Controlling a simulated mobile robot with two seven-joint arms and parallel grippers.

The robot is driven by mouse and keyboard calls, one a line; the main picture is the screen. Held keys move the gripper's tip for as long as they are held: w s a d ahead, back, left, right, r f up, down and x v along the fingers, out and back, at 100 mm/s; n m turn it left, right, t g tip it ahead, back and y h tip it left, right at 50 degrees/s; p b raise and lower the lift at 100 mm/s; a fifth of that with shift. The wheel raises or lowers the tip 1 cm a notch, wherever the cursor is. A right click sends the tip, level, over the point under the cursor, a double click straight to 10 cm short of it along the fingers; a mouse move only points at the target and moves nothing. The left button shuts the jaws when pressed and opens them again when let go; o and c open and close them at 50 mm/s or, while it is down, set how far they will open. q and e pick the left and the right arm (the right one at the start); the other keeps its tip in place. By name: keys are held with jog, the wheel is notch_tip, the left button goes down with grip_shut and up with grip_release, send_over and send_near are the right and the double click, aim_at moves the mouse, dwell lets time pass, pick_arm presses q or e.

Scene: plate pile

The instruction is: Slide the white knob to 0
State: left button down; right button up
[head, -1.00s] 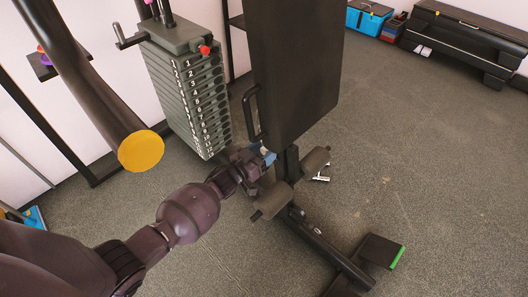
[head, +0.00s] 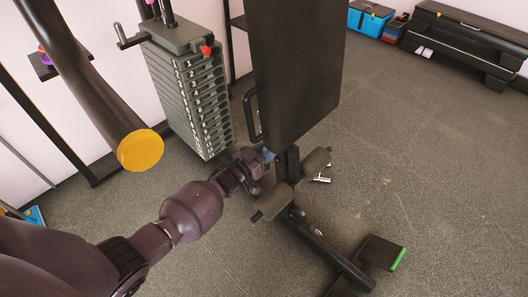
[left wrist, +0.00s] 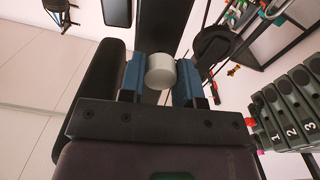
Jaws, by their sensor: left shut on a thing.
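The white knob (left wrist: 161,70) is a short pale cylinder on the dark upright post of the machine in the left wrist view. It sits between the two blue fingers of my left gripper (left wrist: 160,80), which is shut on it. In the head view my left gripper (head: 266,157) is low on the post, under the tall black pad. The knob is hidden there, and I cannot make out a 0 mark or scale for it. My right gripper is not in view.
The black pad (head: 290,75) stands just above my gripper, with roller cushions (head: 270,202) close below. A numbered weight stack (head: 190,95) with a red pin knob (head: 206,50) is to the left. A black bench (head: 470,40) is far right; open floor lies between.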

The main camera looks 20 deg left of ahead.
pick_arm(q)
jog(key=shift+w+d+f, duration=0.1)
jog(key=shift+w+d, duration=0.05)
jog(key=shift+w, duration=0.4)
jog(key=shift+w+d, duration=0.15)
jog(key=shift+w, duration=0.15)
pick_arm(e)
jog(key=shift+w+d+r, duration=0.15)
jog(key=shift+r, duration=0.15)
pick_arm(q)
jog(key=c, duration=0.8)
grip_release()
jog(key=shift+w, duration=0.1)
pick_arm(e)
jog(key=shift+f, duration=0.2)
